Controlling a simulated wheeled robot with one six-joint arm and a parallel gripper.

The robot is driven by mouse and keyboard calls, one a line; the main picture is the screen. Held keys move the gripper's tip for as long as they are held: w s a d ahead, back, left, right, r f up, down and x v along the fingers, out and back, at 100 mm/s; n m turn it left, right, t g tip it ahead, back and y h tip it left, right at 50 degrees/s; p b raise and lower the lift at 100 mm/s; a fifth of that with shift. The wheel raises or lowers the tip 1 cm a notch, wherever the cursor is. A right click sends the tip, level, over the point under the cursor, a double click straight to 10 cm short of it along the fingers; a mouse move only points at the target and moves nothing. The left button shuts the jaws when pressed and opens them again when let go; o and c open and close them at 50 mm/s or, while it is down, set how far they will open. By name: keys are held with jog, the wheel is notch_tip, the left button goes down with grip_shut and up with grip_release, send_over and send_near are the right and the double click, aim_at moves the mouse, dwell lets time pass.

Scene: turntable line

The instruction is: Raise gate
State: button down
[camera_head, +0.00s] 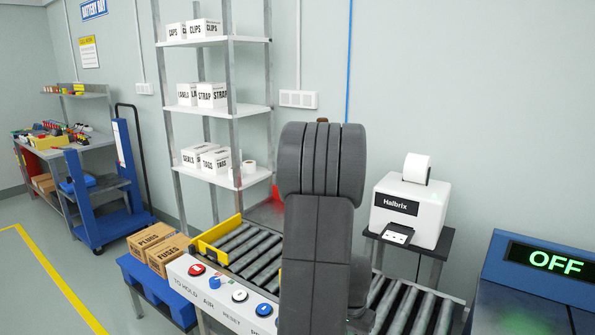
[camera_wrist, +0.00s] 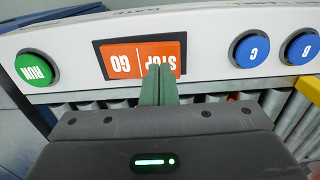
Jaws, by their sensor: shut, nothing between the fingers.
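In the wrist view a white control panel (camera_wrist: 215,50) appears upside down. It carries a green RUN button (camera_wrist: 35,68), an orange STOP/GO plate (camera_wrist: 125,62) in a dark frame, and two blue buttons, one (camera_wrist: 250,49) nearer the plate and one (camera_wrist: 300,47) at the right. My gripper (camera_wrist: 160,72) is shut and empty, its green fingertips overlapping the lower edge of the orange plate; I cannot tell if they touch it. Lettering on the panel's far edge is cut off. In the head view my arm hides my gripper and this panel. No gate can be identified with certainty.
The head view shows a roller conveyor (camera_head: 250,250) with a yellow end piece (camera_head: 212,236), and a front panel (camera_head: 213,297) with several buttons. Boxes (camera_head: 152,236) sit on a blue stand. A label printer (camera_head: 410,205) stands behind; an OFF display (camera_head: 553,261) is at right.

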jog(key=shift+f+b, duration=0.75)
jog(key=shift+f, duration=0.3)
dwell(0.4)
jog(key=shift+r+p, duration=2.65)
jog(key=shift+r, duration=0.95)
jog(key=shift+f, duration=0.1)
notch_tip(320, 180, down, 7)
jog(key=b, duration=0.5)
jog(key=shift+f, duration=0.1)
jog(key=shift+r, duration=0.25)
jog(key=shift+r+p, duration=2.75)
jog(key=shift+r, duration=0.75)
